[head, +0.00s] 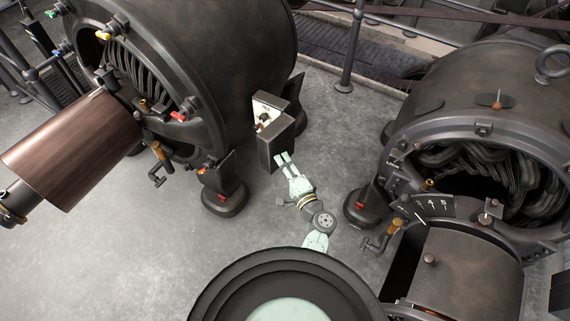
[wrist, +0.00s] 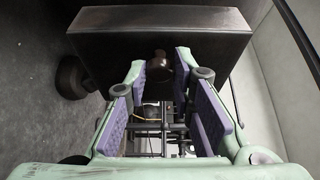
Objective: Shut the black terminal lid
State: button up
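The black terminal box stands beside the big left dynamo in the head view, with a pale inner panel (head: 265,108) exposed. Its black lid (head: 276,146) stands away from that panel, on the side towards me. In the wrist view a broad dark face of the lid (wrist: 110,48) fills the top, with a round brownish knob (wrist: 158,66) low on it. My gripper (head: 281,157) is at the lid's lower part. In the wrist view its purple-padded fingers (wrist: 160,72) are apart, with the knob between their tips. I cannot tell whether either finger touches it.
The left dynamo (head: 235,50) rises close behind the box. A dark foot with a red mark (head: 224,195) stands left of my arm. The right dynamo (head: 465,120) has a handle (head: 378,243) reaching towards my arm.

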jog(key=o, duration=0.4)
jog(key=shift+v, duration=3.75)
jog(key=shift+r, duration=0.1)
jog(key=shift+c, duration=0.3)
